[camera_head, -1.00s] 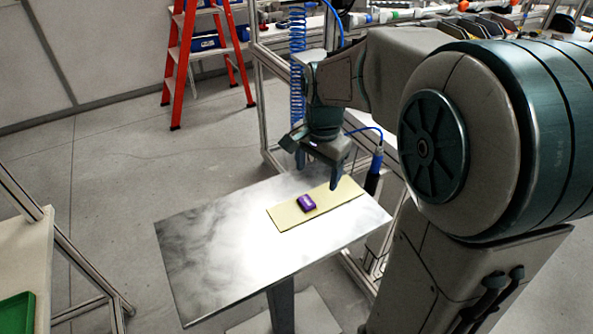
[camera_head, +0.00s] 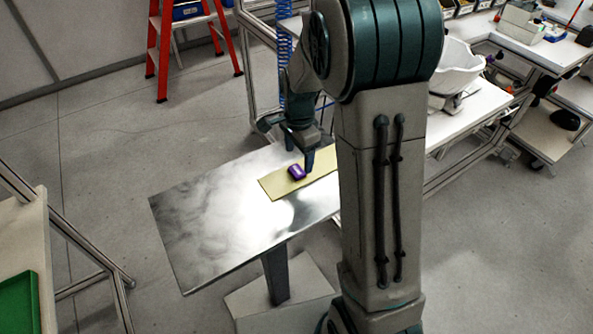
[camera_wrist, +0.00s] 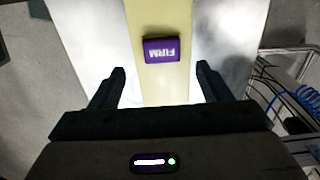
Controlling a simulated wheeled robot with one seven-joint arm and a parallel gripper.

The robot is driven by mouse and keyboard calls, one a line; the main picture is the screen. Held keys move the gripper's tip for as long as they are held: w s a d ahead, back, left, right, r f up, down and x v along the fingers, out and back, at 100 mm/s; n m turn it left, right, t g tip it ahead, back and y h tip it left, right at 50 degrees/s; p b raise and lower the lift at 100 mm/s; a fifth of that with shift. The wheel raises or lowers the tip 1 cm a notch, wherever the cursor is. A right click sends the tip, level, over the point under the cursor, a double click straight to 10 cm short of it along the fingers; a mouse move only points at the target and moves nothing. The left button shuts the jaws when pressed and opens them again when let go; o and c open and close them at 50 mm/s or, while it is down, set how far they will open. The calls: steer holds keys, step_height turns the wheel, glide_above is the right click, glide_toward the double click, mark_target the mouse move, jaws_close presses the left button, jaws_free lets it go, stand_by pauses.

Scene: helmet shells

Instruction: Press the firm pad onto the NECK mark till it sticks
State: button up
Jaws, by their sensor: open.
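The firm pad (camera_head: 297,172) is a small purple block lying on a pale yellow strip (camera_head: 270,187) on the metal table. In the wrist view the pad (camera_wrist: 162,49) shows the word FIRM, upside down, and lies between and just beyond the fingertips. My gripper (camera_wrist: 160,80) is open and empty, its two fingers on either side of the strip. In the head view my gripper (camera_head: 300,155) is close above the pad. A white helmet shell (camera_head: 456,68) stands on a bench at the right, partly hidden by my arm. I cannot see the NECK mark.
The shiny metal table (camera_head: 200,230) is bare apart from the strip and pad. A green tray (camera_head: 18,305) lies on a side bench at the left. A red ladder (camera_head: 163,50) and a blue coiled hose (camera_head: 284,75) are at the back. Open floor lies at the left.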

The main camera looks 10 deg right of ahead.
mark_target(297, 170)
steer(key=shift+w+a+f+p, duration=0.15)
steer(key=shift+f+p, duration=0.2)
steer(key=shift+f, duration=0.95)
steer(key=shift+s+a+f+p, duration=0.1)
steer(key=shift+f+p, duration=0.2)
steer(key=shift+f, duration=0.95)
steer(key=c, duration=1.1)
